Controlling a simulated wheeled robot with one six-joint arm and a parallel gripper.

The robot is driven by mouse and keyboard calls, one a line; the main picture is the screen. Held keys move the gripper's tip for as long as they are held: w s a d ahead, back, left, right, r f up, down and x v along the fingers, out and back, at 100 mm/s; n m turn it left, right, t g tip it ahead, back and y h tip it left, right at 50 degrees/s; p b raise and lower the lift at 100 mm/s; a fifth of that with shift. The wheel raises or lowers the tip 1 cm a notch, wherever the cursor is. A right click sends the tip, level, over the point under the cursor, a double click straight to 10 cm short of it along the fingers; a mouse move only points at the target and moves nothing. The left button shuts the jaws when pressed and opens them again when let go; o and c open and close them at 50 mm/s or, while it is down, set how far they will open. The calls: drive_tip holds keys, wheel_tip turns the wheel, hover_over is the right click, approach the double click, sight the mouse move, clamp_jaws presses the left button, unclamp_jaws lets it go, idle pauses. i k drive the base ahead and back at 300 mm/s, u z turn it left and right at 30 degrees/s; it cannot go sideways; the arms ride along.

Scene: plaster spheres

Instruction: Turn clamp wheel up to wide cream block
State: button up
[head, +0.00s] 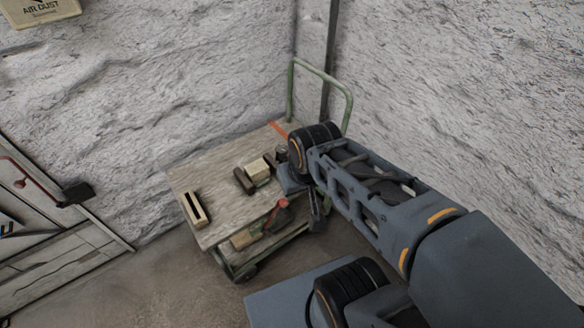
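A cream block (258,172) sits on the wooden top of a cart, between dark brown pieces (244,181) that look like clamp jaws. A small red part (283,203), possibly the clamp wheel, shows near the top's front right edge; its shape is too small to make out. My gripper (317,214) is at the cart's right side, just right of the red part. I cannot tell whether they touch. My gripper's fingers are dark and small here, and their opening is unclear. My arm hides part of the cart's right side.
The cart top (215,178) also carries a cream piece with a dark slot (195,210) at its left. A lower shelf holds a cream item (245,238). A green handle (348,100) rises behind. Rough white walls close in the corner; floor is free at front left.

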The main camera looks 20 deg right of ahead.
sight(282, 151)
drive_tip(key=u, duration=0.1)
drive_tip(key=k, duration=0.45)
drive_tip(key=z, duration=0.75)
drive_tip(key=i, duration=0.8)
drive_tip(key=u, duration=0.6)
